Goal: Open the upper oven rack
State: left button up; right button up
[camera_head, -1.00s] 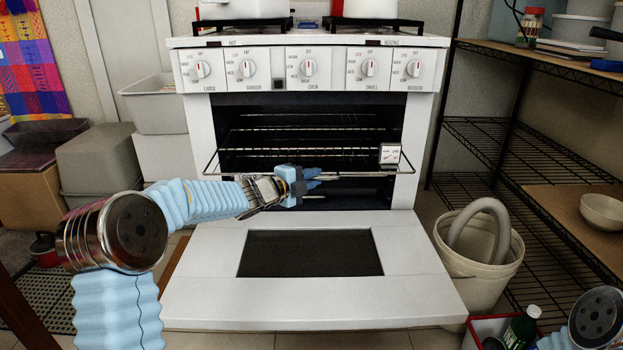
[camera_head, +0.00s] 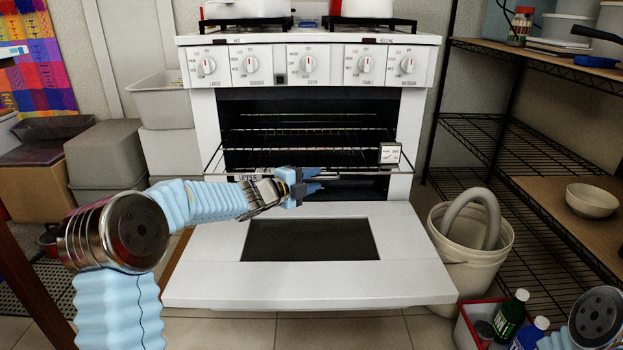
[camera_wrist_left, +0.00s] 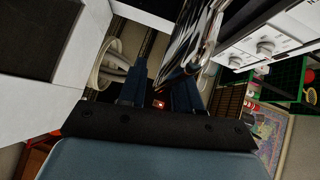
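The oven (camera_head: 203,120) stands ahead with its white door (camera_head: 410,258) folded down. The upper oven rack (camera_head: 350,158) is a wire grid in the cavity; its front bar crosses the opening, with an "UPPER" label (camera_head: 247,177) partly behind my arm. My left gripper (camera_head: 316,180) is at the front bar, over the door's back edge, fingers pointing right. In the left wrist view its fingers (camera_wrist_left: 158,95) are apart with no bar between them, and the rack (camera_wrist_left: 190,45) shows beside them, above right. Contact cannot be told. My right gripper is out of view; only part of that arm shows.
A small white timer-like box (camera_head: 390,153) is at the rack's right front. A white bucket (camera_head: 465,255) with a grey hose stands right of the door. A red crate (camera_head: 468,330) with bottles is at lower right. Wire shelves (camera_head: 470,140) stand at right.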

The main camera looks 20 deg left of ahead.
pick_arm(q)
jog(key=shift+r, duration=0.1)
jog(key=shift+s+a+r, duration=0.15)
jog(key=shift+s+a, duration=0.1)
jog(key=p+v, duration=0.1)
jog(key=v, duration=1.2)
jog(key=shift+f, duration=0.25)
jog(key=shift+s, duration=0.15)
